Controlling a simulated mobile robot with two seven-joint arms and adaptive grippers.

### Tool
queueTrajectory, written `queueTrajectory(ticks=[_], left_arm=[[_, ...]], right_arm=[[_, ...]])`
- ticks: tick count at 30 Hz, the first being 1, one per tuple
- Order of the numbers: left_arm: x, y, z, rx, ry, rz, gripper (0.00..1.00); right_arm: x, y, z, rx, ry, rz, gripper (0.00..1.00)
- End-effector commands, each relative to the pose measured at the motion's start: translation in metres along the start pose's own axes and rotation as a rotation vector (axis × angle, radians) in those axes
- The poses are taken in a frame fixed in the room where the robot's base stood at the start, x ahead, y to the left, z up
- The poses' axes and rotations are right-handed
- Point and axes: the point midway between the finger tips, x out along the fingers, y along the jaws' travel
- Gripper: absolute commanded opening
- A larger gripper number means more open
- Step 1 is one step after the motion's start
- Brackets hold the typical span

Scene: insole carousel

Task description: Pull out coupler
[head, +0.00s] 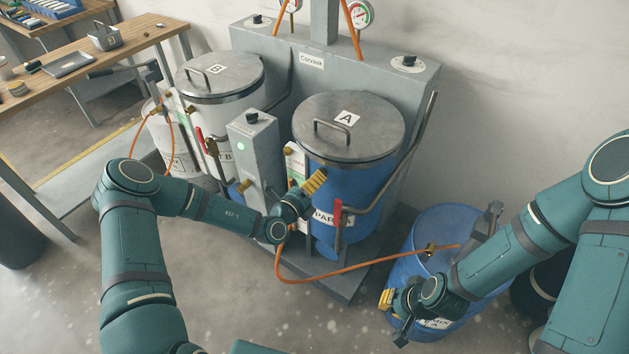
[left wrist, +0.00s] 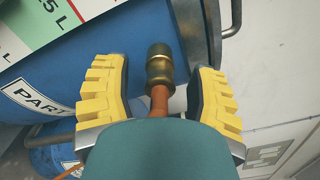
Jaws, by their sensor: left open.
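The brass coupler (left wrist: 159,66) shows in the left wrist view, with the orange hose (left wrist: 160,101) running from its lower end. My left gripper (head: 314,183) is open at the front of blue tank A (head: 370,182). In the left wrist view its yellow fingers stand on either side of the coupler, with a visible gap on both sides. In the head view the gripper and wrist hide this coupler. My right gripper (head: 390,312) is low at the near left side of the blue drum (head: 459,225); its jaw opening cannot be made out.
A red-handled valve (head: 338,212) is close right of my left gripper. A grey box (head: 256,150) with a green light stands to its left, beside white tank B (head: 228,110). Floor in front is mostly clear.

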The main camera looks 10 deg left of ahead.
Motion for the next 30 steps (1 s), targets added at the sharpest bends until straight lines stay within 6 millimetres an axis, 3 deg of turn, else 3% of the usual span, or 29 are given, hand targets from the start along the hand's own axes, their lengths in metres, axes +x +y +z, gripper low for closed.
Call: queueTrajectory(ticks=[25, 26, 30], left_arm=[[0.0, 0.0, 0.0001, 0.0, 0.0, 0.0, 0.57], [0.0, 0.0, 0.0001, 0.0, 0.0, 0.0, 0.53], [0.0, 0.0, 0.0001, 0.0, 0.0, 0.0, 0.04]], right_arm=[[-0.0072, -0.0027, -0.0008, 0.0, 0.0, 0.0, 0.0], [-0.0072, -0.0027, -0.0008, 0.0, 0.0, 0.0, 0.0], [-0.0072, -0.0027, -0.0008, 0.0, 0.0, 0.0, 0.0]])
